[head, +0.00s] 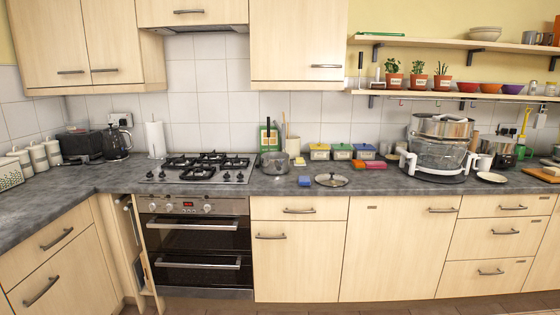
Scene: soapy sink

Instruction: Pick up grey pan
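A grey pan (275,163) stands upright on the dark worktop, just right of the gas hob. It is small, round and metallic. A dark upright bar that may be its handle rises behind its left side. My gripper is not in view, so its state does not show.
The gas hob (206,166) lies left of the pan. A round glass lid (331,180) and a blue item (305,181) lie to its right on the worktop (370,182). Coloured tubs, sponges and a large glass cooker (437,157) stand farther right. The floor in front looks clear.

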